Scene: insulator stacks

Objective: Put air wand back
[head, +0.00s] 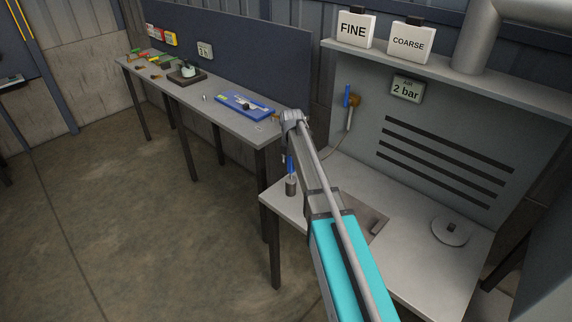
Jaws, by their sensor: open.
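An air-tool-like item with a blue handle (347,95) hangs at a brass-coloured fitting (354,100) on the grey back panel, with a pale stem below; I take it for the air wand. My arm reaches over the bench, its wrist bent downward at the bench's left edge. My gripper (288,157) is small and partly hidden by the arm; it is open. Just below it, a blue upright piece (291,167) stands above a dark metal cup (291,187) on the bench. I cannot tell whether the gripper touches that piece.
The bench (440,268) holds a round grey disc (450,232) and has a square recess (372,224). Slots and a "2 bar" sign (406,89) mark the panel. FINE (356,28) and COARSE (410,42) boxes sit above. A long table (222,116) holds a blue tray (245,105).

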